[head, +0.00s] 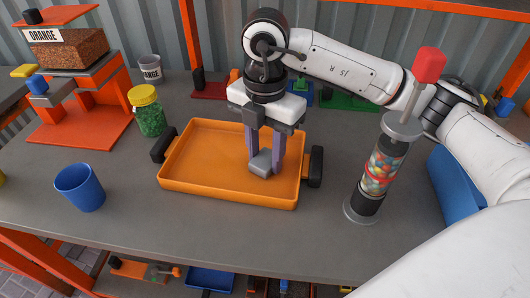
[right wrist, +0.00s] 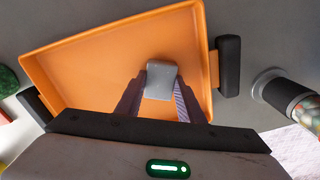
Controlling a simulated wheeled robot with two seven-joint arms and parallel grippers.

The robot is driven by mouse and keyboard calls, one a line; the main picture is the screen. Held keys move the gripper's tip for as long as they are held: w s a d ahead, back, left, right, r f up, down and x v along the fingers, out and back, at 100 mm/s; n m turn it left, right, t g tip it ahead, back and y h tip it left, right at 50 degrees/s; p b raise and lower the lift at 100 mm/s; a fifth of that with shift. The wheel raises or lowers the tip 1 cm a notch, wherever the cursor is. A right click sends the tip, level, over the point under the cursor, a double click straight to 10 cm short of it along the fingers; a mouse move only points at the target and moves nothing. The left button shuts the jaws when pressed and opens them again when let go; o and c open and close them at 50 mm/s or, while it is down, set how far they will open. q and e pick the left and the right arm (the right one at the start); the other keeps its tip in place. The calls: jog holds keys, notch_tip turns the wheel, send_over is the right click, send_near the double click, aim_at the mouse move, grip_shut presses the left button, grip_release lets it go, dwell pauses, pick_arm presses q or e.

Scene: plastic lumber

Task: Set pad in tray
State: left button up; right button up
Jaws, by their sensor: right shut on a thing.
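The orange tray (head: 205,180) has black side handles and lies on the grey table; it fills much of the right wrist view (right wrist: 95,65). The pad is a small grey block (head: 261,163), and it also shows in the right wrist view (right wrist: 161,80). My right gripper (head: 265,155) points down over the right half of the tray, shut on the pad. The pad is inside the tray's outline, low near the floor. I cannot tell whether it touches the floor. My left gripper is not in view.
A dispenser with coloured balls (head: 380,170) stands right of the tray. A blue cup (head: 80,188) stands at left, and a green jar with a yellow lid (head: 147,112) stands behind the tray's left corner. An orange stand (head: 85,130) is at back left. The front table strip is clear.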

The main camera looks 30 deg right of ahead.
aim_at(265, 158)
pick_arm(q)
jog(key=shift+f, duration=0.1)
pick_arm(e)
jog(key=o, duration=0.6)
jog(key=shift+f, duration=0.15)
jog(key=o, duration=0.5)
jog(key=shift+c, duration=0.2)
jog(key=shift+r, duration=0.2)
jog(key=shift+r, duration=0.25)
pick_arm(q)
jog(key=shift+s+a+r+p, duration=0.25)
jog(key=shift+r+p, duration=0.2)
jog(key=shift+p, duration=0.5)
pick_arm(e)
notch_tip(265, 158, up, 12)
jog(key=shift+f, duration=0.2)
